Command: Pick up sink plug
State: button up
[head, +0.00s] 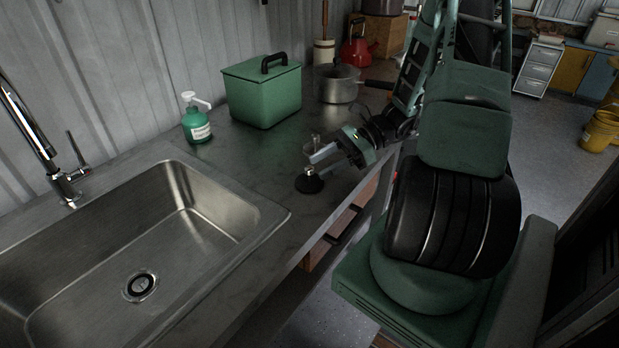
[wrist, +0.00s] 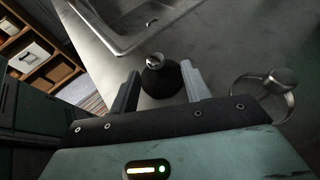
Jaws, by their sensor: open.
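The sink plug (head: 309,182) is a small black stopper with a metal knob on top. It stands upright on the grey counter near its front edge, right of the sink. My gripper (head: 312,163) is open over the counter at the plug. In the wrist view the plug (wrist: 160,78) sits between the spread fingertips (wrist: 160,82), with gaps visible on both sides. The fingers do not appear to hold it.
The steel sink (head: 215,215) is at left. A metal ring-shaped object with a round cap (wrist: 270,95) lies close beside the right finger in the wrist view. A soap bottle (head: 196,122), green box (head: 262,95) and pot (head: 338,85) stand behind.

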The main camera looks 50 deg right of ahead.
aim_at(306, 174)
jog(key=shift+p+x, duration=0.6)
jog(key=shift+x, duration=2.45)
jog(key=shift+s+a+r, duration=0.1)
jog(key=shift+r, duration=0.05)
grip_shut()
